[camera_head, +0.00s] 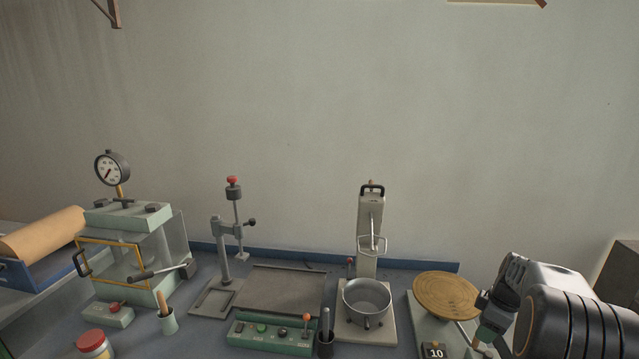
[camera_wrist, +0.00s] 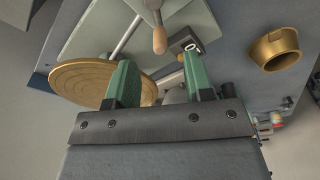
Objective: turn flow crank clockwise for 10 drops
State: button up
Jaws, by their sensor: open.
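My gripper (camera_wrist: 158,62) is open, with its two green fingers apart and nothing seen held between them. In the head view my gripper (camera_head: 480,343) is low at the right, beside the brass disc (camera_head: 447,294). The wrist view shows a thin metal rod with a wooden knob (camera_wrist: 159,40), just beyond the fingertips and apart from them. It may be the flow crank; I cannot tell for sure. A small black counter (camera_head: 434,351) reads 10; it also shows near the right finger in the wrist view (camera_wrist: 186,42).
A brass cup (camera_wrist: 272,50) is right of the fingers in the wrist view. Left of the disc stand a metal pot (camera_head: 366,300) under a lever stand, a green control box (camera_head: 271,334) and a press with a gauge (camera_head: 111,168). A wall closes off the back.

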notch_tip(320, 180, up, 15)
jog(key=d+p, duration=0.1)
jog(key=p, duration=0.4)
jog(key=shift+s+p, duration=0.35)
jog(key=shift+p, duration=0.05)
jog(key=shift+f, duration=0.15)
